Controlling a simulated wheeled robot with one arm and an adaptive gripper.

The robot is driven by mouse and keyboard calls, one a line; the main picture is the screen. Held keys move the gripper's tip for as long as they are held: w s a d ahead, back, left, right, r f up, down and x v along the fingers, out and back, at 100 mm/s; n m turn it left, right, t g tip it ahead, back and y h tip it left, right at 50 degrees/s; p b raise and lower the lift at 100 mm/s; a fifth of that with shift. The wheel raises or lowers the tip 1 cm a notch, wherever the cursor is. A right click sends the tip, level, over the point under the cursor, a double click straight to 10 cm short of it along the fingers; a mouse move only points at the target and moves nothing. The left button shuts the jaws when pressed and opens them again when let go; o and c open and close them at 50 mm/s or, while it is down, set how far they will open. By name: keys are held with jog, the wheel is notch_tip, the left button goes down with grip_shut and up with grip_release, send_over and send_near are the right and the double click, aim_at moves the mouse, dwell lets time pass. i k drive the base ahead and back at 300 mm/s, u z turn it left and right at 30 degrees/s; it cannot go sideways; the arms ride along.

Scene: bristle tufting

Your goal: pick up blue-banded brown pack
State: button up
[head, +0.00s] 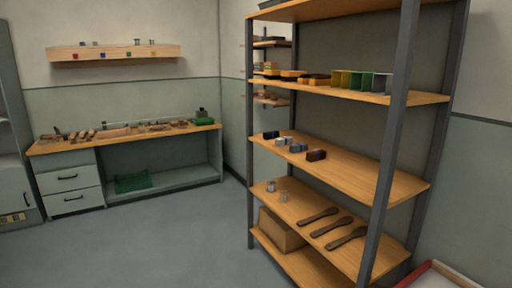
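A small brown pack with a bluish end (316,155) lies on the middle shelf board (365,178) of the rack at the right. It looks like the blue-banded brown pack, but it is too small to make out the band clearly. It is the rightmost of a short row of small packs. To its left are grey-blue packs (298,147) and a dark pack (270,135). My gripper is not in the head view.
Rack posts (391,150) stand in front of the shelves. The upper shelf holds coloured bins (358,80); the lower shelf holds brushes (331,226), small glasses and a cardboard box (280,230) below. A cluttered workbench (190,128) stands left; the grey floor (170,235) between is clear.

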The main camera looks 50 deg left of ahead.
aim_at(313, 156)
jog(key=u, duration=1.5)
